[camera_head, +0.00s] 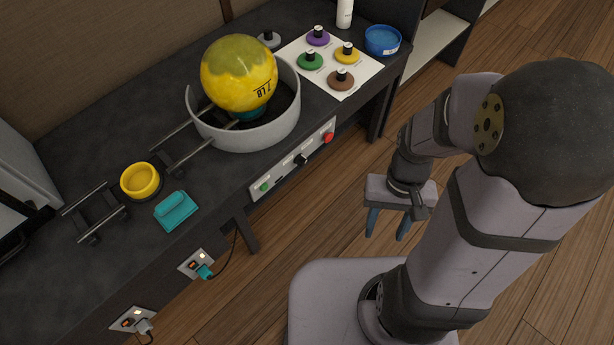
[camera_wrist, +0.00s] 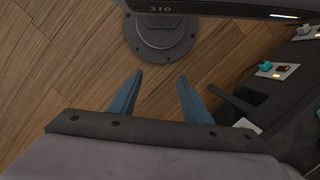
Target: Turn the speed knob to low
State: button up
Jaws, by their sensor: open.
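A black speed knob (camera_head: 301,160) sits on the pale control panel (camera_head: 283,170) along the front edge of the dark bench. A green button (camera_head: 264,187) is at the panel's left end and a red button (camera_head: 328,137) at its right end. Which setting the knob points to is too small to read. My gripper (camera_head: 388,224) is open and empty, pointing down over the wooden floor. It is right of the panel in the head view and apart from it. In the wrist view its two blue fingers (camera_wrist: 161,82) are spread, and the knob does not show.
A yellow ball (camera_head: 238,72) sits in a grey round bowl (camera_head: 278,130) on the bench, with metal rails (camera_head: 180,140) beside it. A yellow cup (camera_head: 140,180), teal block (camera_head: 176,210), white board with colored knobbed discs (camera_head: 357,72) and blue bowl (camera_head: 382,40) also stand there. Floor around my gripper is clear.

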jog(key=s+d+f+g+b, duration=0.1)
jog(key=s+d+f+b, duration=0.15)
jog(key=f+b, duration=0.9)
jog(key=s+d+f+g+b, duration=0.25)
jog(key=f+b, duration=0.45)
jog(key=f, duration=1)
jog(key=w+f+n+t+b, duration=0.2)
jog(key=w+f+t+b, duration=0.45)
jog(key=f, duration=0.85)
jog(key=w+a+r+t+y, duration=0.2)
jog(key=w+a+r+t, duration=0.15)
jog(key=w, duration=0.55)
jog(key=w+a+r+t+y, duration=0.25)
jog(key=w+a, duration=0.25)
jog(key=w, duration=0.4)
jog(key=w+a+r+m+t+y, duration=0.1)
jog(key=w+a+r+t+y, duration=0.1)
jog(key=r, duration=0.7)
jog(key=w+a+r+m+t+y, duration=0.1)
jog(key=a+r+t+y, duration=0.3)
jog(key=r, duration=0.5)
jog(key=shift+w+a+y, duration=0.45)
jog(key=shift+a+y, duration=0.5)
